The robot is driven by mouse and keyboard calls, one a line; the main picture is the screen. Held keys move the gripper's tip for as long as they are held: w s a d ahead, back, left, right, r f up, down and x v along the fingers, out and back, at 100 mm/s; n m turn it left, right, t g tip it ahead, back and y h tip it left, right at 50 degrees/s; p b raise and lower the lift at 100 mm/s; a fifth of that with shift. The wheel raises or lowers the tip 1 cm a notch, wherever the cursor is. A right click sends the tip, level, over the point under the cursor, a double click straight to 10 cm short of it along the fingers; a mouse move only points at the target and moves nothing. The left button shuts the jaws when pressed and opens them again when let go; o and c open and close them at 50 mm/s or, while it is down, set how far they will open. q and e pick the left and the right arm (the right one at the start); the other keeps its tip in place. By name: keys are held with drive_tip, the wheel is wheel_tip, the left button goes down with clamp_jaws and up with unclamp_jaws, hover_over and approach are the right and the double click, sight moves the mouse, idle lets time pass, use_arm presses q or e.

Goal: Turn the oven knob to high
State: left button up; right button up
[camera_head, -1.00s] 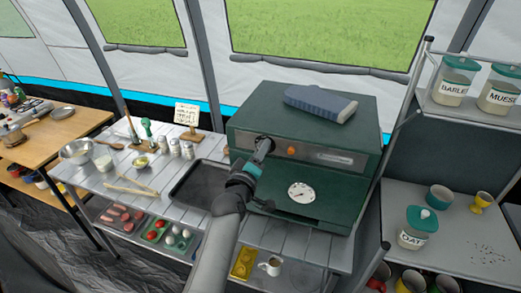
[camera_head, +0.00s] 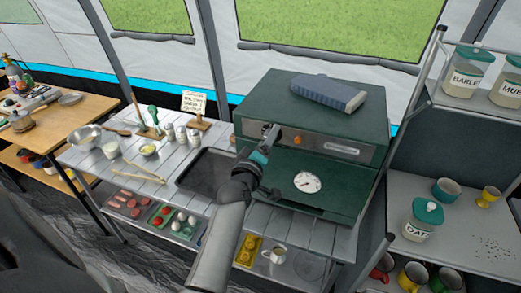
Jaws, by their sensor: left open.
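The dark green oven (camera_head: 345,122) stands on the slatted table, with a metal control strip across its upper front. A small dark knob (camera_head: 265,130) shows at the left part of that strip, partly covered by my gripper. My left gripper (camera_head: 272,134) is at the knob, its fingers pointing up at the strip. It is open; whether the fingers touch the knob or lie around it is too small to tell. The knob's marking cannot be read. My right gripper is not in view.
An orange light (camera_head: 297,139) and a handle-like slot (camera_head: 341,149) lie right of the gripper. A round dial (camera_head: 307,182) is on the oven door. A blue folded cloth or book (camera_head: 328,92) lies on top. A dark tray (camera_head: 207,172) is left of the oven.

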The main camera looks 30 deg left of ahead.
use_arm(q)
drive_tip(key=v, duration=1.5)
drive_tip(key=shift+a+b, duration=0.1)
drive_tip(key=shift+b, duration=0.2)
